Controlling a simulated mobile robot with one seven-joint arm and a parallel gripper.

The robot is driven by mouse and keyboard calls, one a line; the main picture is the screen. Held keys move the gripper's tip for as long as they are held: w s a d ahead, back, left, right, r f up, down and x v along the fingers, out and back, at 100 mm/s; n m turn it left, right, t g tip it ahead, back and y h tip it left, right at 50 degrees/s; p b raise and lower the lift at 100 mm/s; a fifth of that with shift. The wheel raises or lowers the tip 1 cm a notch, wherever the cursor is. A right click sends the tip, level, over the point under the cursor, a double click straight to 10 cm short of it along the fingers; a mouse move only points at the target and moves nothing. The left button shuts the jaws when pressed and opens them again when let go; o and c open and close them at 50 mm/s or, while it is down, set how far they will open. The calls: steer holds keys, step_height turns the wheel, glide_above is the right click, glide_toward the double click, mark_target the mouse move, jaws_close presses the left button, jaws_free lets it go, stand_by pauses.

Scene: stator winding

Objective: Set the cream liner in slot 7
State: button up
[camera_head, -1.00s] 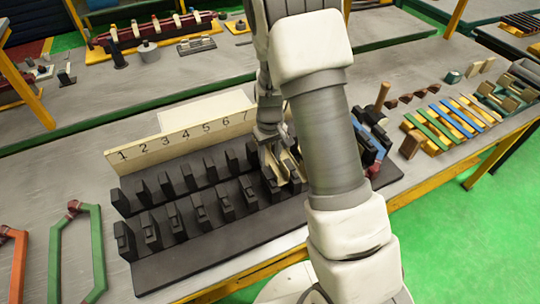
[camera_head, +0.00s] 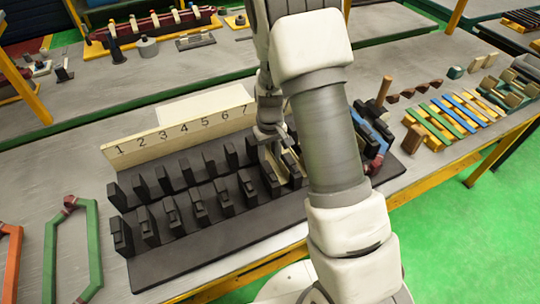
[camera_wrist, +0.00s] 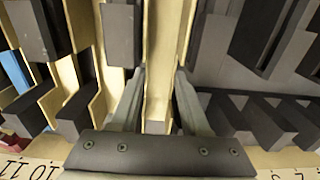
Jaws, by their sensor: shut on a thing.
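The black slotted stator (camera_head: 220,232) lies on the bench, with two rows of dark teeth. A cream board (camera_head: 170,143) behind it shows numbers 1 to 7; my arm hides the rest. My gripper (camera_head: 277,150) is low among the teeth, right of number 7. In the wrist view my gripper (camera_wrist: 160,82) is shut on a cream liner (camera_wrist: 158,95), a long channel running between the fingers. Dark teeth stand close on both sides. I cannot tell which slot it lines up with, or how deep it sits.
In the wrist view, other cream liners (camera_wrist: 83,25) fill slots on the left; slots on the right look bare. Blue and red coil parts (camera_head: 378,135) stand at the stator's right end. Coloured strips (camera_head: 455,115) lie farther right. A green coil (camera_head: 50,250) lies left.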

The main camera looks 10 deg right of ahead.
steer(key=shift+f+b, duration=0.45)
stand_by(0.7)
steer(key=o, duration=1.1)
steer(key=shift+c, duration=0.2)
steer(key=shift+r, duration=0.3)
steer(key=shift+r+p, duration=0.4)
steer(key=shift+r, duration=0.2)
step_height(320, 180, up, 7)
steer(key=p, duration=0.5)
steer(key=shift+r, duration=0.2)
